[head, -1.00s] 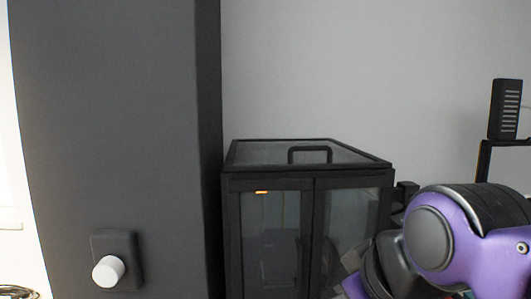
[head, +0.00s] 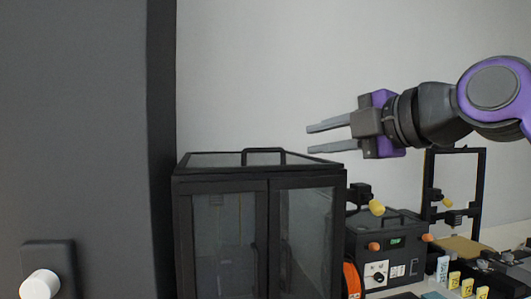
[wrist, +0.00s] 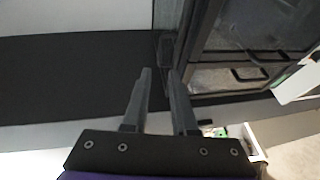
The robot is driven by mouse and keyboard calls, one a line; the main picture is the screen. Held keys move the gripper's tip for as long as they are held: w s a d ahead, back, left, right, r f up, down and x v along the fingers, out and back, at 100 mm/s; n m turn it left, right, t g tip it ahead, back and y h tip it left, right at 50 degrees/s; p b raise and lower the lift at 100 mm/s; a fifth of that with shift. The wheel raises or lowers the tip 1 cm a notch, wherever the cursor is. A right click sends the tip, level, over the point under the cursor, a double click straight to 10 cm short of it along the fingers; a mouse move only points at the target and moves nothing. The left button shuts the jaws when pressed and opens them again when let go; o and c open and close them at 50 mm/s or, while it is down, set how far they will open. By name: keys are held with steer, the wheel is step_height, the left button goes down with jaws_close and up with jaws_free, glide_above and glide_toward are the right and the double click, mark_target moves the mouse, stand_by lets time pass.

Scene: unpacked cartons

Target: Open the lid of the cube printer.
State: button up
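The cube printer (head: 222,240) is a black framed box with two glass front doors, standing in the lower middle of the head view. Its glass-topped lid (head: 215,161) lies shut on top, with a black bar handle (head: 263,150) standing up from it. My gripper (head: 308,140) is open and empty. In the picture its two grey fingers point left, above and right of the handle, apart from it. In the wrist view, the open fingers (wrist: 160,75) show with nothing between them, and part of the dark printer frame (wrist: 190,60) lies to their right.
A large dark panel (head: 75,130) with a white knob (head: 40,285) stands left of the printer. A black device (head: 385,245) with a small display and an open-frame printer (head: 480,190) stand to the right. The wall space above the lid is clear.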

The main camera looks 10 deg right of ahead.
mark_target(268, 149)
steer(key=x, duration=1.4)
steer(key=shift+w+a+f, duration=0.2)
steer(key=shift+w, duration=0.1)
jaws_close()
stand_by(0.6)
